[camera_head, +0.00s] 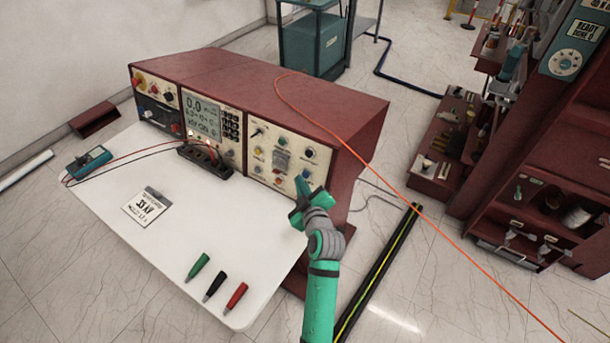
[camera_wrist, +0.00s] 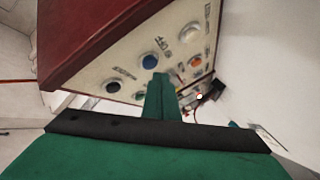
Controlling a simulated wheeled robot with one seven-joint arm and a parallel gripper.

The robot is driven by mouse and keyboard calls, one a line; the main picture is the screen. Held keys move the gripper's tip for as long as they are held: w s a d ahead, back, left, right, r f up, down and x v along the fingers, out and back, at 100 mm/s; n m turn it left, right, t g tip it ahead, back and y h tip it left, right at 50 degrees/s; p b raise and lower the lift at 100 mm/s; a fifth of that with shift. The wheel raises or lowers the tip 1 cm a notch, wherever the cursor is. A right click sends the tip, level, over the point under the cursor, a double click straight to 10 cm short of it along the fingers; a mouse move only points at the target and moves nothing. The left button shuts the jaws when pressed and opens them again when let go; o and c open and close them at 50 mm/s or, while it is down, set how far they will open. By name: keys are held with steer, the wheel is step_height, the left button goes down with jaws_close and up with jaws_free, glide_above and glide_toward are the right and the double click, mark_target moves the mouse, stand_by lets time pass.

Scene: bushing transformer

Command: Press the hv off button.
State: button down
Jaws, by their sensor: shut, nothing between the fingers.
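The right control panel (camera_head: 283,157) of the red console carries several coloured buttons and knobs. In the head view, a blue button (camera_head: 306,174) is at its lower right and a green button (camera_head: 283,142) near its top. The labels are too small to read, so I cannot tell which button is hv off. My gripper (camera_head: 301,187) is shut and empty in front of the panel's lower right. In the wrist view, the shut fingers (camera_wrist: 161,86) point at the panel, near a blue button (camera_wrist: 150,61) and an orange-red button (camera_wrist: 195,62). Contact cannot be told.
A white tabletop (camera_head: 200,225) extends before the console, with a placard (camera_head: 146,207), a teal meter (camera_head: 89,162) and green, black and red probes (camera_head: 235,297). An orange cable (camera_head: 400,190) runs over the console to the right.

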stand_by(0.4)
steer(key=shift+d, duration=0.1)
steer(key=shift+w+d+f, duration=0.1)
steer(key=shift+w+d, duration=0.1)
steer(key=shift+w, duration=0.2)
steer(key=shift+w+d+f, duration=0.1)
steer(key=shift+w+d, duration=0.1)
steer(key=shift+w, duration=0.1)
stand_by(0.9)
stand_by(0.3)
steer(key=shift+s+a+r, duration=0.2)
steer(key=shift+s+a, duration=0.3)
steer(key=shift+s, duration=0.2)
steer(key=shift+s, duration=0.1)
steer(key=shift+s+a+r, duration=0.3)
steer(key=shift+s+a, duration=0.45)
steer(key=shift+s, duration=0.2)
steer(key=shift+s+a+r, duration=0.3)
steer(key=shift+s+a, duration=0.4)
steer(key=shift+s, duration=0.25)
stand_by(2.9)
